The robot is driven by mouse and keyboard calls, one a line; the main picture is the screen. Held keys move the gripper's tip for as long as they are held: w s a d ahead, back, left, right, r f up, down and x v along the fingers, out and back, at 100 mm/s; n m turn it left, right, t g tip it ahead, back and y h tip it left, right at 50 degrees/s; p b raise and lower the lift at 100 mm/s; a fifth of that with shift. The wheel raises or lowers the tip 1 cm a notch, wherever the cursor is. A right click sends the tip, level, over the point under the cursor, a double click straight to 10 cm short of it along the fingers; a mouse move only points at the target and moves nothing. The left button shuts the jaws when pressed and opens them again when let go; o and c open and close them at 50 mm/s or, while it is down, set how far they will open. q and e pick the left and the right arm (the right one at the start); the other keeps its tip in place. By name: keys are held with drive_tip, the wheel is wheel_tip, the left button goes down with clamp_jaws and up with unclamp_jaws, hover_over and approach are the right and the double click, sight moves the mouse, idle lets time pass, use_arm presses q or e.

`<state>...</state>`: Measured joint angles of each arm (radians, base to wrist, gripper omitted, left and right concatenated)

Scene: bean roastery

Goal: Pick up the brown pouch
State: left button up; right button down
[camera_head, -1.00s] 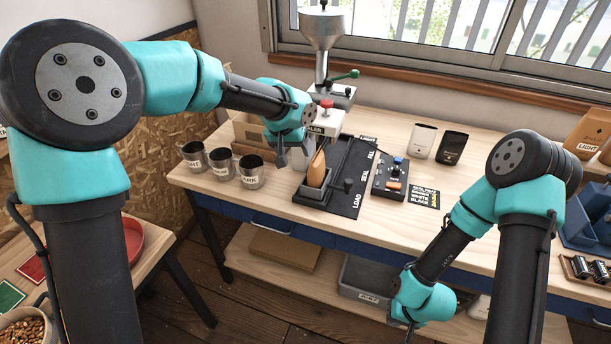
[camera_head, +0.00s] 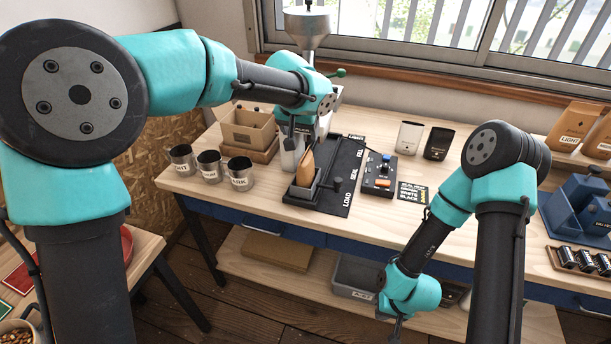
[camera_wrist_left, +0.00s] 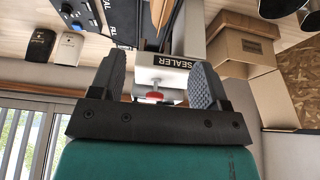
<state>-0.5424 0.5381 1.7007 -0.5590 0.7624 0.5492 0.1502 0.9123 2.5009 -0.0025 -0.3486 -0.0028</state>
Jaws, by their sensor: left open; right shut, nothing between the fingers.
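The brown pouch (camera_head: 305,165) stands on end, slightly tilted, in a black holder (camera_head: 303,191) at the LOAD end of the black track. Its edge also shows at the top of the left wrist view (camera_wrist_left: 161,12). My left gripper (camera_head: 291,129) is open and empty, above and behind the pouch, close to the sealer. In the left wrist view the white SEALER head (camera_wrist_left: 164,75) and its red knob lie between the fingers (camera_wrist_left: 157,68). The pouch is beyond the fingertips, not touched. My right gripper (camera_head: 396,326) is shut and empty, low in front of the bench.
Several metal cups (camera_head: 209,166) stand left of the track, with a cardboard box (camera_head: 248,128) behind them. The control box (camera_head: 380,174) stands right of the track. White (camera_head: 410,136) and black pouches (camera_head: 437,146) stand farther back. Bare bench lies in front of the control box.

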use_arm(q)
hover_over(306, 159)
drive_tip(key=s, duration=0.1)
drive_tip(key=f, duration=0.8)
drive_tip(key=shift+s+a+f, duration=0.1)
drive_tip(key=shift+s+a, duration=0.1)
drive_tip(key=shift+a, duration=0.05)
drive_tip(key=shift+x, duration=2.6)
drive_tip(key=shift+a, duration=0.1)
clamp_jaws()
wheel_tip(306, 159, up, 10)
drive_tip(key=shift+r, duration=0.1)
